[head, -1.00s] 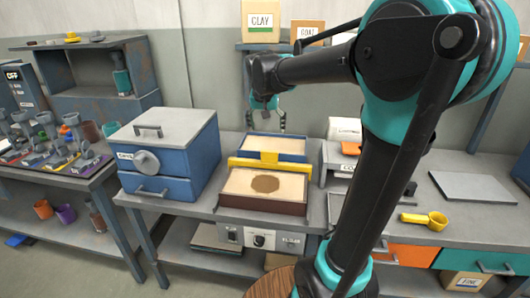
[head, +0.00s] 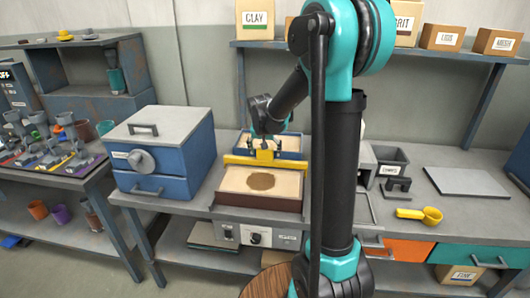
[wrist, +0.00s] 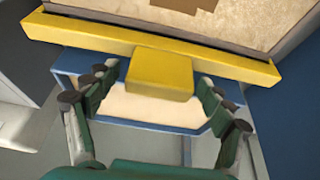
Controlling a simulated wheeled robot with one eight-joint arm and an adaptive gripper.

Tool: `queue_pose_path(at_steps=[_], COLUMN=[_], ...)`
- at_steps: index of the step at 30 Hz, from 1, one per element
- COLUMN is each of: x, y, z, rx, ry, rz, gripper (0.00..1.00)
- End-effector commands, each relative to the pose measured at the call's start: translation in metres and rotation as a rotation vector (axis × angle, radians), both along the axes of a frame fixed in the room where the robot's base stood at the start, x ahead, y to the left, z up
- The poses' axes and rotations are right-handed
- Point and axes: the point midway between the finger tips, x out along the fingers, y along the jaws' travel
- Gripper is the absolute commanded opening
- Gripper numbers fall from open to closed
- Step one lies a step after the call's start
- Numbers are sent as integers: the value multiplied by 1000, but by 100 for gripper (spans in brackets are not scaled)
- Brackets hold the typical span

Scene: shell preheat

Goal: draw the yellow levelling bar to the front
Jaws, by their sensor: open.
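The yellow levelling bar (head: 236,160) lies across the sand box, between its sand-filled front part (head: 290,184) and its blue-walled rear part (head: 290,142). A raised yellow block (wrist: 160,74) stands at the bar's middle. My gripper (head: 264,143) is low over the rear part, just behind the block. In the wrist view my gripper (wrist: 160,92) is open, with one finger on each side of the block and visible gaps between. Nothing is held. In the head view my arm hides part of the fingers.
A blue cabinet (head: 168,155) with a grey knob stands left of the box. My arm covers part of the bench at the right. A yellow scoop (head: 425,214) and a grey plate (head: 470,181) lie farther right. The sand in front has a round brown patch (head: 261,181).

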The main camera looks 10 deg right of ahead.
Motion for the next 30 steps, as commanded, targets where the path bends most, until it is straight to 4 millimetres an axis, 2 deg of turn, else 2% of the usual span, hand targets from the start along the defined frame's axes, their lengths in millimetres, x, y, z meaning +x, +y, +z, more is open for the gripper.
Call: queue_pose_path(at_steps=[11,27,28,30], x=[1,1,1,1], y=[-1,-1,-1,-1], z=[-4,-4,-4,-4], rx=[0,0,0,0], ry=[0,0,0,0], rz=[0,0,0,0], gripper=[80,13,9,8])
